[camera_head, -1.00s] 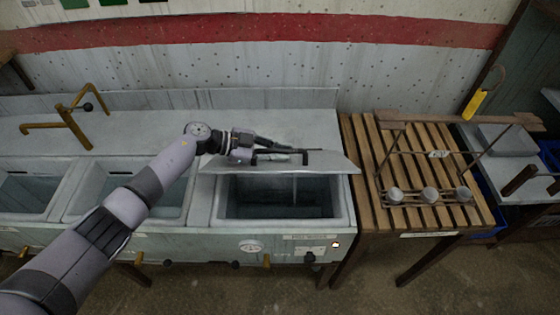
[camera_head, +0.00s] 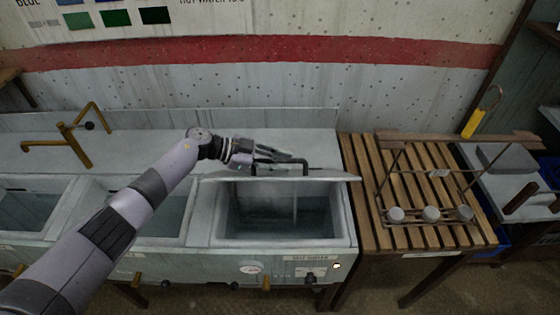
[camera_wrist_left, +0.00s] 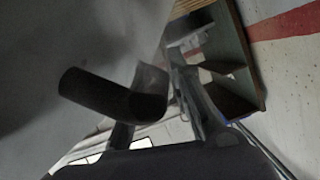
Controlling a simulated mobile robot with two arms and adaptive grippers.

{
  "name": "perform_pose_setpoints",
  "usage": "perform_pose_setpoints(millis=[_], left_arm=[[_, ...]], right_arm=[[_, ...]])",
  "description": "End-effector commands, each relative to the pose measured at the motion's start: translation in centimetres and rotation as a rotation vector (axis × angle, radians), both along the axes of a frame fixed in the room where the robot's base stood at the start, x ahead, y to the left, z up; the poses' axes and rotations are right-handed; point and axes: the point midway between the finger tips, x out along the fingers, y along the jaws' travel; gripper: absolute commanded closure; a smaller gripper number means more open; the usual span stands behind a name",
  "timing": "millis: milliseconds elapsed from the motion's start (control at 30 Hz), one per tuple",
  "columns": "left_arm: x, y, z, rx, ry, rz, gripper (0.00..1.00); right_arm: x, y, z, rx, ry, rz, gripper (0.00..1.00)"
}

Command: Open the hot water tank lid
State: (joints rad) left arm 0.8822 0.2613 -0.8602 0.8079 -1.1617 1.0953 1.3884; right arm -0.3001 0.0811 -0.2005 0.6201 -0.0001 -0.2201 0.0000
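The hot water tank (camera_head: 278,243) is the rightmost basin of the counter in the head view, and its dark inside shows. Its grey lid (camera_head: 335,175) is raised, seen as a thin strip above the opening. A dark bar handle (camera_head: 306,165) stands on the lid. My left gripper (camera_head: 298,157) is at the handle, behind the lid's front edge. In the left wrist view the handle (camera_wrist_left: 100,95) is a thick dark bar close before the gripper, with the grey lid (camera_wrist_left: 80,40) beyond. Whether the fingers close around the bar is unclear. My right gripper is not in view.
A slatted wooden table (camera_head: 395,185) with a wire rack (camera_head: 430,215) stands right of the tank. Two other basins (camera_head: 165,215) lie left, partly behind my left arm. A brass tap (camera_head: 72,135) rises at the back left. A wall closes off the back.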

Motion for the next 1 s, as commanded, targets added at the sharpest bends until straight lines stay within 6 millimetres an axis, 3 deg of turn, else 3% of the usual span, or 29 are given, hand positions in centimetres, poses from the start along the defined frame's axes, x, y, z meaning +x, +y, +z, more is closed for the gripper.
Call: perform_pose_setpoints(millis=[367, 800, 1000], left_arm=[[0.0, 0.6, 0.2, 0.002, 0.0, 0.001, 0.79], [-0.7, 8.4, 3.4, 0.002, -0.001, 0.002, 0.79], [-0.9, 10.6, 4.4, 0.001, 0.0, 0.0, 0.79]], right_arm=[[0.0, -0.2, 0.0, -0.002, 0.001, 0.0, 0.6], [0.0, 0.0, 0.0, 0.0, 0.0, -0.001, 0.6], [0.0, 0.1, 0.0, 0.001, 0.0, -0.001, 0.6]])
